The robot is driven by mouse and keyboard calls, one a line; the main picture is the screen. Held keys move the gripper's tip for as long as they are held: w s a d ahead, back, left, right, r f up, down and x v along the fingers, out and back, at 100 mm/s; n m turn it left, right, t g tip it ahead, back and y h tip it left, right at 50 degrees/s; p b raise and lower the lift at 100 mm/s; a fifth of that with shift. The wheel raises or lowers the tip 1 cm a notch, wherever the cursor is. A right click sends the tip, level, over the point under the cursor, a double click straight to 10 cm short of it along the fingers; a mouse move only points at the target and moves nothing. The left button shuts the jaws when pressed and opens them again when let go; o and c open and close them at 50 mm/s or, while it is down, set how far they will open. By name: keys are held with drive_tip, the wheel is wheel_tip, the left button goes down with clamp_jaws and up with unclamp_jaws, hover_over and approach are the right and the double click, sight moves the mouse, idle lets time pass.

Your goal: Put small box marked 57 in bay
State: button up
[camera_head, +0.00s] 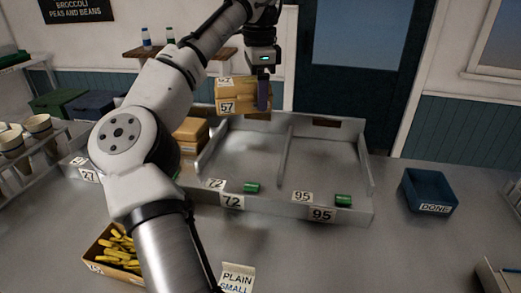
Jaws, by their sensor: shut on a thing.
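My gripper (264,92) is shut on a small brown cardboard box marked 57 (243,106). It holds the box in the air above the back of the grey bay tray (273,206). The 57 shows on labels on two faces of the box. The bay marked 72 (250,160) and the bay marked 95 (328,172) each have a small green cylinder near the front and otherwise look empty. A label 27 (88,176) shows at the left. My arm hides much of the tray's left part, where brown boxes (190,131) are stacked.
A box of yellow pieces (103,260) and a card reading PLAIN SMALL (237,278) are at the front. A blue bin marked DONE (429,190) stands right of the tray. Cups (38,124) stand in a rack at the left. The counter between tray and bin is clear.

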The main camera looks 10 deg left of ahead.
wheel_tip(320, 180, down, 14)
drive_tip(key=shift+r, duration=0.1)
idle(0.5)
drive_tip(key=o, duration=1)
drive_tip(key=shift+f, duration=0.2)
drive_tip(key=shift+o, duration=0.2)
drive_tip(key=r, duration=1.2)
drive_tip(key=shift+s+d+r, duration=0.15)
drive_tip(key=shift+s, duration=0.1)
